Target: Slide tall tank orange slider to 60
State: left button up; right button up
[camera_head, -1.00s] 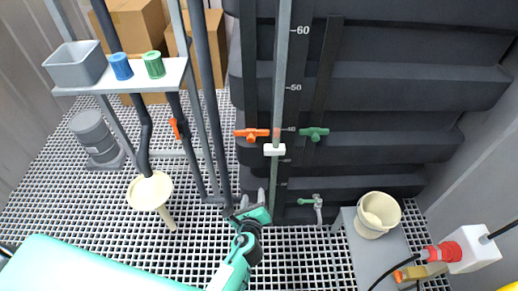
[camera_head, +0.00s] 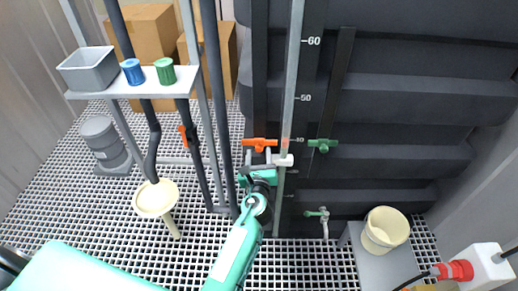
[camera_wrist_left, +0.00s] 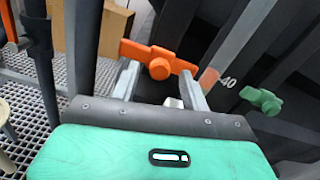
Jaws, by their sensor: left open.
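The tall tank (camera_head: 400,110) is dark and ribbed, with a white scale showing 60, 50 and 40. Its orange slider (camera_head: 260,143), a bar with a round knob, sits at about the height of the 40 mark. It also shows in the left wrist view (camera_wrist_left: 160,68), left of the 40. My left gripper (camera_head: 258,158) is open just below the slider in the head view. In the wrist view its two fingers reach toward the bar on either side of the knob; I cannot tell whether they touch it. My right gripper is not in view.
A green handle (camera_head: 323,145) sits right of the scale, and a white block (camera_head: 283,160) is on the grey rail beside my gripper. A shelf (camera_head: 130,85) with a grey bin and two cups stands left. A cream funnel (camera_head: 156,199) is below it.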

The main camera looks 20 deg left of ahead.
aim_at(259, 150)
pick_arm(q)
jog(key=shift+x, duration=1.15)
jog(key=shift+w+a, duration=0.2)
jog(key=shift+w, duration=0.25)
jog(key=shift+c, duration=1.1)
grip_shut()
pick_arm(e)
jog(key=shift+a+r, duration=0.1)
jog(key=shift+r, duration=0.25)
pick_arm(q)
jog(key=shift+r, duration=0.1)
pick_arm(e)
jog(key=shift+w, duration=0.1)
